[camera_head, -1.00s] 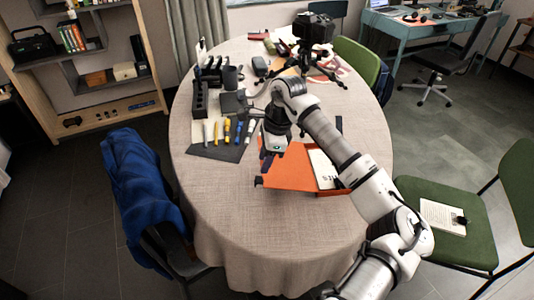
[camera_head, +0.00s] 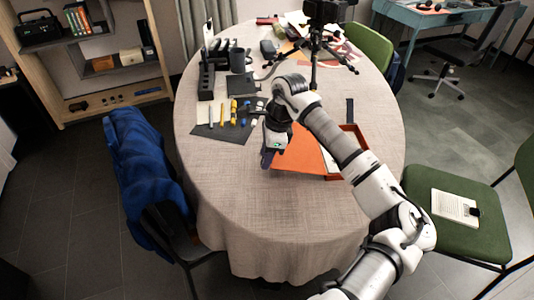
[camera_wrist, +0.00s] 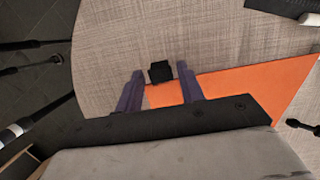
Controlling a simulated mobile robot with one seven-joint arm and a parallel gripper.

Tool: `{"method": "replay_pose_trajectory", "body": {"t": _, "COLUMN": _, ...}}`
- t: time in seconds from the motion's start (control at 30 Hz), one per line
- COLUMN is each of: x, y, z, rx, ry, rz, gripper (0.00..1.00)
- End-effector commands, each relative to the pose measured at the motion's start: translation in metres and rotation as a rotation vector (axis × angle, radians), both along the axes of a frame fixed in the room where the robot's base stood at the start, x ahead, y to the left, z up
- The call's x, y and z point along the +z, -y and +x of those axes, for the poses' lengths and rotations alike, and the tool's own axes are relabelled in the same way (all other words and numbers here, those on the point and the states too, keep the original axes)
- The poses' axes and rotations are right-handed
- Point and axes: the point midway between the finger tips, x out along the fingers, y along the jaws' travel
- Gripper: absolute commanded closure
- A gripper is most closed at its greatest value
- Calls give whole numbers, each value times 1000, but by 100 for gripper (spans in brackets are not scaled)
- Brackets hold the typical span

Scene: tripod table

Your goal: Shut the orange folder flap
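The orange flap (camera_head: 306,155) of the folder is folded out to the left on the table. The folder's orange-brown tray (camera_head: 360,137) lies to its right, partly hidden by my arm, with white paper in it. My gripper (camera_head: 267,160) is at the flap's left end, pointing down. In the wrist view, its two purple fingers (camera_wrist: 160,88) are apart, and the orange flap (camera_wrist: 245,85) shows between and right of them. A small black tab (camera_wrist: 161,71) shows between the fingertips, at the flap's corner. Whether the fingers touch the flap cannot be told.
The table (camera_head: 235,205) is clear in front of the folder. Several markers (camera_head: 234,110) lie on a dark mat (camera_head: 221,132) to the left. A black organizer (camera_head: 206,82) and a camera tripod (camera_head: 313,50) stand farther back. A chair with a blue jacket (camera_head: 145,175) is at left.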

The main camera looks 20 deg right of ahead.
Motion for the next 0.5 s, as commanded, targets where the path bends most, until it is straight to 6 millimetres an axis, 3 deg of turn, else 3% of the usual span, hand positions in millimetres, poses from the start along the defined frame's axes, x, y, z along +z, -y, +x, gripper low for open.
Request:
{"method": "replay_pose_trajectory", "body": {"t": 0.17, "x": 0, "y": 0, "z": 0, "rx": 0, "ry": 0, "rz": 0, "gripper": 78}}
{"method": "replay_pose_trajectory", "body": {"t": 0.5, "x": 0, "y": 0, "z": 0, "rx": 0, "ry": 0, "rz": 0, "gripper": 77}}
